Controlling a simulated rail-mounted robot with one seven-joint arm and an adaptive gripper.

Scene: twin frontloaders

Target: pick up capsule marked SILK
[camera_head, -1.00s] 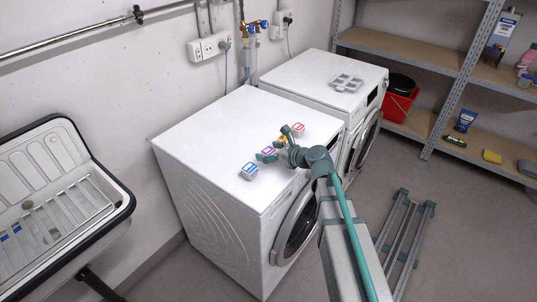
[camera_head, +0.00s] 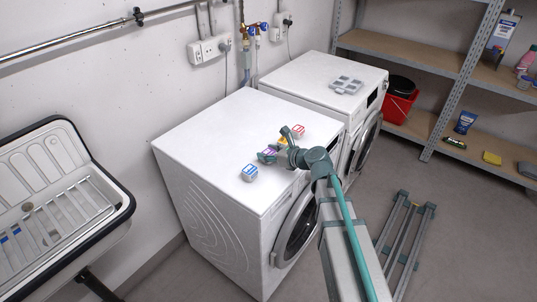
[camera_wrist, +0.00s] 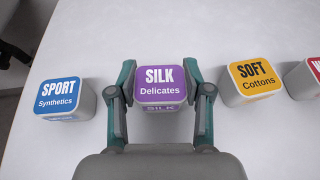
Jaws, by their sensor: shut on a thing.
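The SILK capsule (camera_wrist: 160,87) has a purple lid reading "SILK Delicates" and sits between my fingers in the wrist view. My gripper (camera_wrist: 160,92) is shut on it, one finger against each side. In the head view my gripper (camera_head: 279,144) is over the top of the nearer washer (camera_head: 215,130), and the purple SILK capsule (camera_head: 270,153) shows partly behind it. Whether the capsule touches the washer top or is slightly raised, I cannot tell.
In the wrist view, the blue SPORT capsule (camera_wrist: 62,98) is left of my gripper. The yellow SOFT capsule (camera_wrist: 253,82) is right, with a red-lidded capsule (camera_wrist: 308,76) beyond, cut off. A grey compartment tray (camera_head: 347,84) lies on the farther washer (camera_head: 310,75).

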